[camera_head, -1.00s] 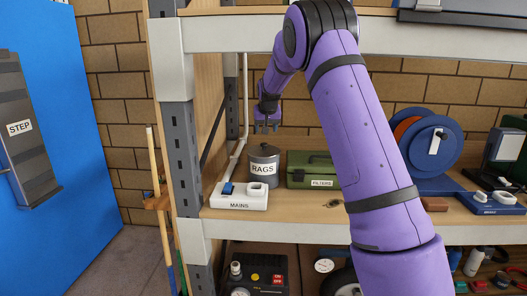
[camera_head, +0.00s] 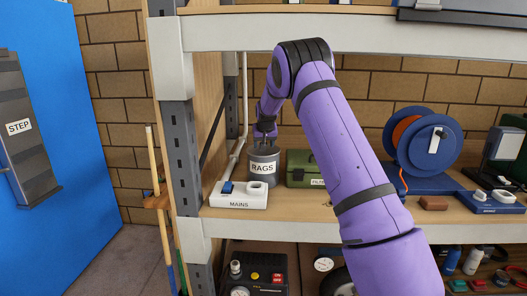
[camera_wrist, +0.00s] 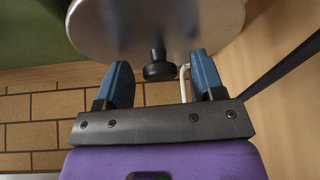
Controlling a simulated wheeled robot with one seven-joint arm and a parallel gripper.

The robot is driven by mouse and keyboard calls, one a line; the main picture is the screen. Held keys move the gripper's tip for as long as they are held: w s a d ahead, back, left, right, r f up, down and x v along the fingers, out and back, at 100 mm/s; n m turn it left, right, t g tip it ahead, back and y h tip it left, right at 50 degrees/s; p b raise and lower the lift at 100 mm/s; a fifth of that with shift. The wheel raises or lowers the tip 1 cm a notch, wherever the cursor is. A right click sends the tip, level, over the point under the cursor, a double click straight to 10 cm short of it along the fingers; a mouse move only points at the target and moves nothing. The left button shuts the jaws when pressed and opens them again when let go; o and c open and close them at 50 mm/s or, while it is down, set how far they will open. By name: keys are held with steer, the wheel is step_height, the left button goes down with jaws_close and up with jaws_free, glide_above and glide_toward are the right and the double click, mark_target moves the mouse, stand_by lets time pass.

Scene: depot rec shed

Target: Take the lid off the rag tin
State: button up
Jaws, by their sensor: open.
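The rag tin (camera_head: 263,178), a grey can labelled RAGS, stands upright on the shelf. Its lid (camera_head: 263,153) is on top, and in the wrist view the lid (camera_wrist: 110,30) is a round metal disc with a small black knob (camera_wrist: 158,70). My gripper (camera_head: 264,142) is right above the lid in the head view. In the wrist view my gripper (camera_wrist: 161,62) is open, with a blue finger on each side of the knob and a gap to each. The knob is hard to make out in the head view.
A white MAINS box (camera_head: 238,198) sits in front of the tin, and a green case (camera_head: 298,168) stands close to its right, partly behind my arm. A shelf post (camera_head: 177,130) rises at the left. A blue reel (camera_head: 432,145) stands further right.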

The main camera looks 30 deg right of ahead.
steer(key=c, duration=1)
